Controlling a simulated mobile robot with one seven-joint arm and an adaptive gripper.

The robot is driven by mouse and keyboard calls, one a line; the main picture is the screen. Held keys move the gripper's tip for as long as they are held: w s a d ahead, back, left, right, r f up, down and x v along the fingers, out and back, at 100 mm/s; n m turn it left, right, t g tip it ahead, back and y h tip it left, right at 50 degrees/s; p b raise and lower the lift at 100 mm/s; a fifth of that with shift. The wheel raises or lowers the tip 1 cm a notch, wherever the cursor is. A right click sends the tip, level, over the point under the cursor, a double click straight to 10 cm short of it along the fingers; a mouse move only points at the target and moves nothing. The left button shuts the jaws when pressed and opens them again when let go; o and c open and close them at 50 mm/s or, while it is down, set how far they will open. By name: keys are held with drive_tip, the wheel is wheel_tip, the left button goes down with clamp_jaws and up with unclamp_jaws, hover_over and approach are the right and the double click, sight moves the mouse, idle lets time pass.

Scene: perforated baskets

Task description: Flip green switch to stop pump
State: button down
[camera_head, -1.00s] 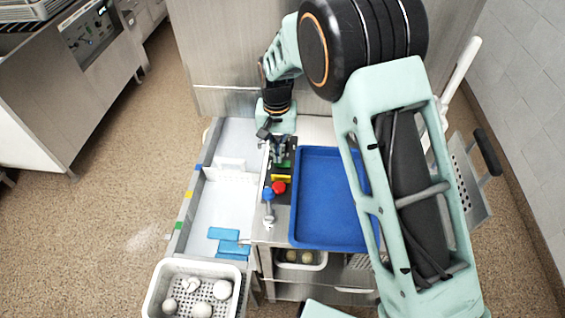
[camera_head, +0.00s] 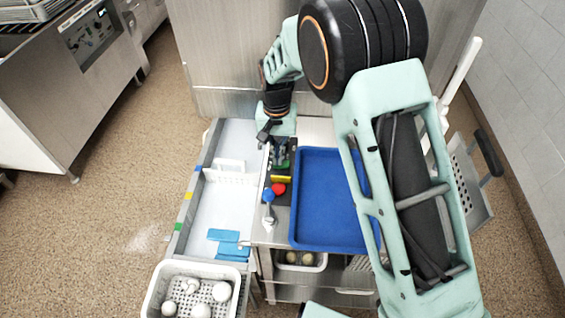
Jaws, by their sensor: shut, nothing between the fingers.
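A dark control strip (camera_head: 284,199) runs along the counter between the white basin and the blue tray. It carries a yellow part (camera_head: 281,179), a red knob (camera_head: 278,188) and a blue-topped knob (camera_head: 268,195). A small patch of green, likely the green switch (camera_head: 291,168), shows at the far end of the strip, mostly hidden by my gripper. My gripper (camera_head: 281,166) is shut and empty, pointing down over that far end, just beyond the yellow part. I cannot tell whether it touches the switch or which way the switch is set.
A blue tray (camera_head: 325,240) lies close on the right. The white basin (camera_head: 222,208) on the left holds blue blocks (camera_head: 228,240) and a white perforated divider (camera_head: 231,177). A white perforated basket (camera_head: 157,290) with several pale round items stands in front.

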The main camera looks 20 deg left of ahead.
wheel_tip(320, 180, up, 7)
drive_tip(key=p, duration=0.3)
drive_tip(key=shift+f, duration=0.2)
idle(0.5)
